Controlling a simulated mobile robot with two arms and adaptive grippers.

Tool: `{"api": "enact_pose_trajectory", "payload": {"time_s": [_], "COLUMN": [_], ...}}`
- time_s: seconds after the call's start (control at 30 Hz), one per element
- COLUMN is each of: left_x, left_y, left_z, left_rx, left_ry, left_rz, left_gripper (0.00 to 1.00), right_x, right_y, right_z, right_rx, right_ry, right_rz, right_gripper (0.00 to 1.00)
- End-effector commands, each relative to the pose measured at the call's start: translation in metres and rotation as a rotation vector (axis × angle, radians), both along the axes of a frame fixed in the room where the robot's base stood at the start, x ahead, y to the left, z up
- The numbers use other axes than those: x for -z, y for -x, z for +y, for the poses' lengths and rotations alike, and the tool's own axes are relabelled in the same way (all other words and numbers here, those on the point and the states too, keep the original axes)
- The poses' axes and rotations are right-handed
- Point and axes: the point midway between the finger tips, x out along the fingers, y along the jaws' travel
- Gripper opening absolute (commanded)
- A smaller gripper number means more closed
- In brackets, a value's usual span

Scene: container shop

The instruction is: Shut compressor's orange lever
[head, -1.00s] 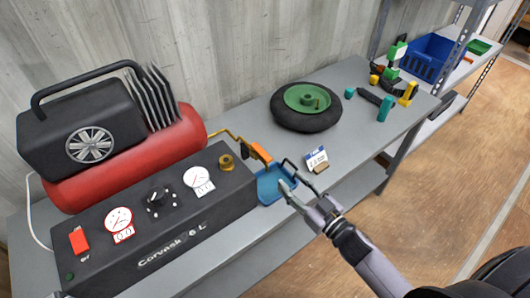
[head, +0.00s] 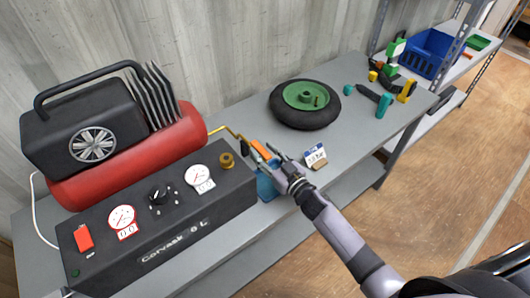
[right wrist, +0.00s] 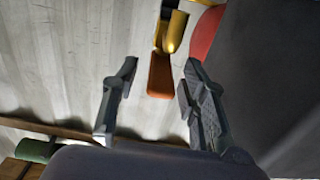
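The compressor (head: 165,153) has a red tank and a dark panel with gauges, at the left of the bench in the head view. Its orange lever (head: 260,147) is on the yellow pipe (head: 226,130) at the tank's right end. The lever also shows in the right wrist view (right wrist: 160,76), between and just beyond my open fingertips. My right gripper (head: 265,155) is open and empty, close to the lever and above the blue tray; contact cannot be told. The gripper partly covers the lever in the head view. My left gripper is not in view.
The blue tray (head: 266,188) sits beside the panel's right end, partly hidden. A wheel (head: 305,104) lies behind on the grey bench (head: 240,118). Tools and blocks are at the far right.

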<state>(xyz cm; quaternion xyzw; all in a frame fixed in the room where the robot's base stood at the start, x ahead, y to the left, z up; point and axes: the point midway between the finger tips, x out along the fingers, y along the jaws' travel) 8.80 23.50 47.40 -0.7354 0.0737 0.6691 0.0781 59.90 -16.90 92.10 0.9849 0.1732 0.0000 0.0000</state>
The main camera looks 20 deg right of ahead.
Motion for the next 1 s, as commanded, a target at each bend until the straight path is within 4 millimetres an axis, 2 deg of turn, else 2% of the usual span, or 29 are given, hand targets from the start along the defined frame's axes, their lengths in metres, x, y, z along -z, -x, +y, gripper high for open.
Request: {"api": "enact_pose_trajectory", "payload": {"time_s": [0.1,0.7,1.0], "left_x": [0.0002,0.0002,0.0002], "left_y": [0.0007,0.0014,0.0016], "left_z": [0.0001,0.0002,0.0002], "left_rx": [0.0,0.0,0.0], "left_ry": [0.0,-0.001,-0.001], "left_rz": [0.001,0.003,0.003], "left_gripper": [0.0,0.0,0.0], "right_x": [0.0,0.0001,0.0002], "right_y": [0.0002,0.0004,0.0005], "right_z": [-0.0001,-0.0003,-0.0003], "right_rx": [0.0,0.0,0.0], "right_ry": [0.0,0.0,0.0], "right_rz": [0.0,0.0,0.0], "right_gripper": [0.39,0.0,0.0]}}
